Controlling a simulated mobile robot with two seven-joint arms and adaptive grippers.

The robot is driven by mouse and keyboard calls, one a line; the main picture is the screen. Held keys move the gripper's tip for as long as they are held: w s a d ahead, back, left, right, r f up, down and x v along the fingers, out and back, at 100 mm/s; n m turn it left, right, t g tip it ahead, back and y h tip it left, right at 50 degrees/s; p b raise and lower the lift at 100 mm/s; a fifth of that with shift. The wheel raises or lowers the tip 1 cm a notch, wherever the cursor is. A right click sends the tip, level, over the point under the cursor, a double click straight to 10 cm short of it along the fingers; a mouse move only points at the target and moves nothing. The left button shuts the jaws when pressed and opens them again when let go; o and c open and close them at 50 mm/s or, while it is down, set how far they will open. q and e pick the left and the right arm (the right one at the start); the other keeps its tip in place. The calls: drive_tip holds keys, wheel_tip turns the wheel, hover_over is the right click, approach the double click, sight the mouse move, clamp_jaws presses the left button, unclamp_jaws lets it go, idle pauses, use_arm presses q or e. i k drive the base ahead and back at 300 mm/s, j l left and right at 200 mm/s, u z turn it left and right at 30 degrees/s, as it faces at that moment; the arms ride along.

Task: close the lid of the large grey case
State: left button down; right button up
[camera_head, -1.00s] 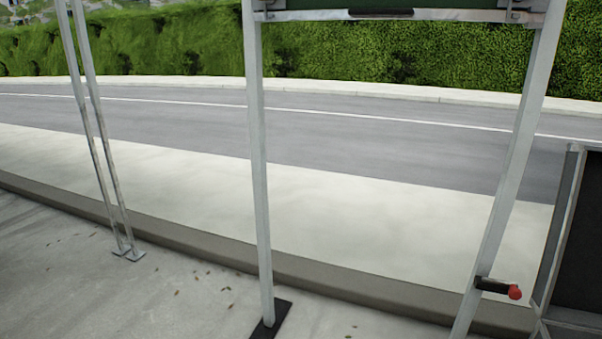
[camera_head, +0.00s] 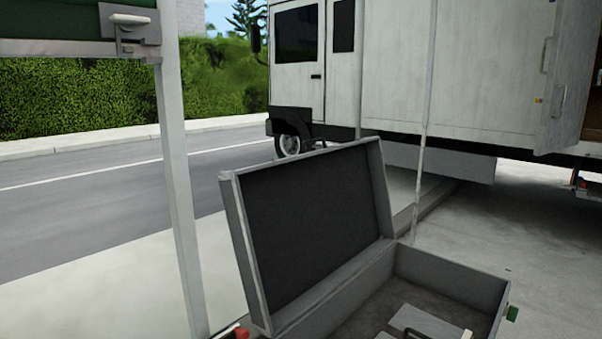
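The large grey case (camera_head: 450,280) is at the lower middle right of the head view, cut off by the bottom edge. Its lid (camera_head: 312,215) stands open and upright at the back left, with its dark inner face showing. Inside the case lie light grey flat pieces, one with a dark handle (camera_head: 432,326). A green part (camera_head: 512,313) shows at the case's right corner. Neither of my grippers is in view.
A metal post (camera_head: 180,190) carrying a green panel (camera_head: 60,25) stands left of the lid. A red-tipped part (camera_head: 240,332) is at its foot. A thin pole (camera_head: 424,130) stands behind the case. A white truck (camera_head: 470,70) is parked behind. Open pavement (camera_head: 550,240) lies to the right.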

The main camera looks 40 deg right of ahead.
sight(301, 224)
drive_tip(key=i+j+z, duration=0.15)
drive_tip(key=z, duration=0.25)
drive_tip(key=i+j+z, duration=0.25)
drive_tip(key=z, duration=0.2)
drive_tip(key=i+j+z, duration=0.25)
drive_tip(key=z, duration=0.15)
